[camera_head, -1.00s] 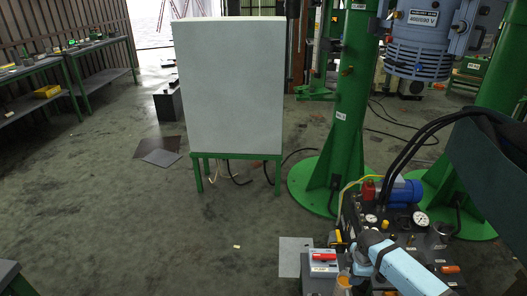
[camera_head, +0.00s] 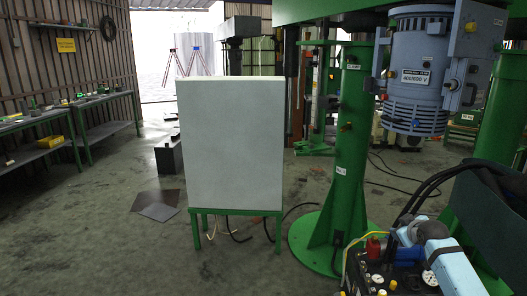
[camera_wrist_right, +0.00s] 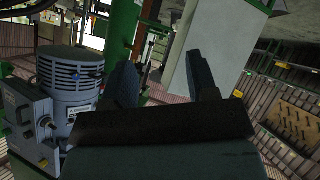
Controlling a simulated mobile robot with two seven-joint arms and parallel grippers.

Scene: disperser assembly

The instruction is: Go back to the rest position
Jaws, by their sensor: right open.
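My right gripper (camera_wrist_right: 163,78) shows in the right wrist view. Its two dark fingers stand wide apart with nothing between them. Beyond the fingers, in a tilted picture, are a pale cabinet and green posts, apart from the jaws. In the head view my right arm (camera_head: 452,266) comes in at the lower right, above the black machine base; its fingers cannot be made out there. My left gripper and left arm are not in view.
A pale cabinet (camera_head: 231,141) on a green stand is ahead. Green columns (camera_head: 345,170), a blue-grey motor (camera_head: 418,78) and a hydraulic unit with gauges (camera_head: 376,278) crowd the right. Workbenches (camera_head: 100,98) line the left wall.

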